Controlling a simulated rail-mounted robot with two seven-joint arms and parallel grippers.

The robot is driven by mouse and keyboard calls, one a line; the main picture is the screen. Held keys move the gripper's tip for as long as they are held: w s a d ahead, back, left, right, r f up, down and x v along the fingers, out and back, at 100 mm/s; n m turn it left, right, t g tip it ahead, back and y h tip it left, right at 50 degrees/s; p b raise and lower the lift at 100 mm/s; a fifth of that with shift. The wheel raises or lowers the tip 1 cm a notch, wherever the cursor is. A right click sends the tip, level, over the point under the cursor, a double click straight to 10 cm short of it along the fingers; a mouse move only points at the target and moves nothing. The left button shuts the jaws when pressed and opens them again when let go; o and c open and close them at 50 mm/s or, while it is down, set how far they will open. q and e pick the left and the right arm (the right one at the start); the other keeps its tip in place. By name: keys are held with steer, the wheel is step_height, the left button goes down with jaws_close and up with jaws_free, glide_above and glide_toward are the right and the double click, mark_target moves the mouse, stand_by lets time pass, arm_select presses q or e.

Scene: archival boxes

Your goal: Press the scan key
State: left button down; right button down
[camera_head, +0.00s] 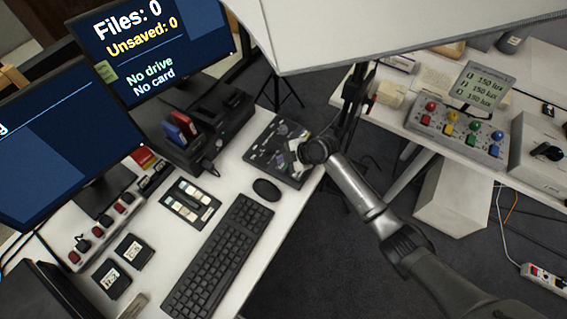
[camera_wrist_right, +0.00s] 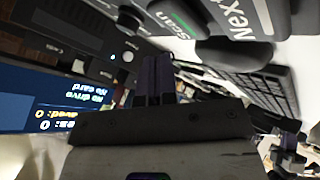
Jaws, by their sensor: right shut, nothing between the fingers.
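The key cannot be made out in the head view. My left gripper is not in view.
A monitor (camera_head: 150,45) reads "Files: 0, Unsaved: 0, No drive, No card". A black drive box (camera_head: 215,125), mouse (camera_head: 267,190) and keyboard (camera_head: 220,255) share the desk. A large pale panel (camera_head: 400,30) overhangs the gripper. A side table holds a coloured-knob box (camera_head: 455,130).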

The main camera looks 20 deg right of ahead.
mark_target(284, 166)
steer(key=shift+r+p, duration=1.45)
steer(key=shift+r, duration=0.7)
